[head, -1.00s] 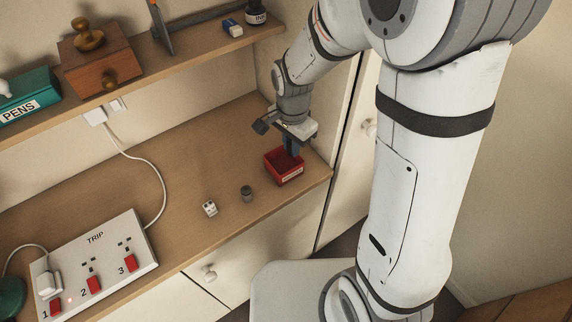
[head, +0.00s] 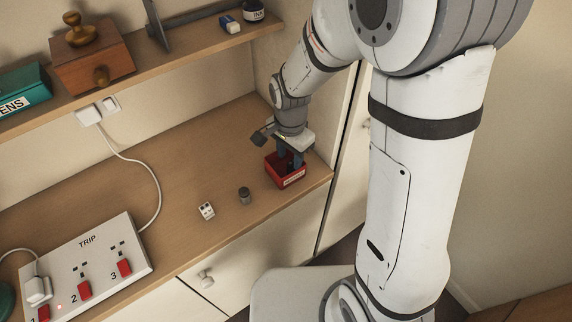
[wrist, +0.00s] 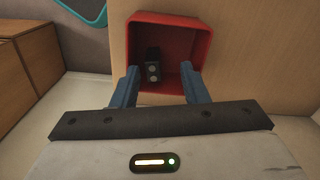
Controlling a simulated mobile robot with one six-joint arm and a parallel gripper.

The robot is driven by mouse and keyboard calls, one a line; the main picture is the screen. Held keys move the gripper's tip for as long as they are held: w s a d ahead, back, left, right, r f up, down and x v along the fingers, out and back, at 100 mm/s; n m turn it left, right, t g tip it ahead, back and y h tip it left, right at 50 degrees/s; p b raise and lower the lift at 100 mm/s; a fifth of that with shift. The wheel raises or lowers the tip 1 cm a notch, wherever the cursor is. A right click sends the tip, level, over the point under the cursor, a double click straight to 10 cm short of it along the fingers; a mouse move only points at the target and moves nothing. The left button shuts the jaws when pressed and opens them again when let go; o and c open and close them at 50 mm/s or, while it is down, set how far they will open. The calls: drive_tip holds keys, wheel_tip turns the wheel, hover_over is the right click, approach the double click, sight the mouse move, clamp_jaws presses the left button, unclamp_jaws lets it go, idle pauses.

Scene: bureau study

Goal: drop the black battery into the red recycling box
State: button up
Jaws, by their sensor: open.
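The red recycling box (head: 291,181) stands on the desk near its right end. In the wrist view the box (wrist: 205,38) is open towards me. A black battery (wrist: 153,66) with two pale round terminals lies inside it, against the box floor and near its lower left part. My gripper (head: 290,160) is right over the box, its blue fingers reaching down to the opening. In the wrist view my gripper (wrist: 160,85) is open, the fingers apart on either side of the battery, holding nothing. The battery is hidden in the head view.
A small grey cylinder (head: 244,195) and a white die-like block (head: 206,210) sit left of the box. A white trip switch panel (head: 88,262) with red switches is at the lower left. A shelf (head: 190,52) hangs above. The middle of the desk is clear.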

drive_tip(key=shift+r, duration=0.3)
wheel_tip(320, 180, up, 7)
drive_tip(key=shift+r+b, duration=0.15)
drive_tip(key=shift+b, duration=0.2)
drive_tip(key=s+d+r+n+t, duration=0.1)
drive_tip(key=s+d+r+n, duration=0.3)
drive_tip(key=s+d, duration=0.2)
drive_tip(key=s+d+r+n+t, duration=0.2)
drive_tip(key=s+d+r+n, duration=0.2)
drive_tip(key=s+d+n, duration=0.1)
drive_tip(key=shift+s+d, duration=0.9)
drive_tip(key=shift+d, duration=0.2)
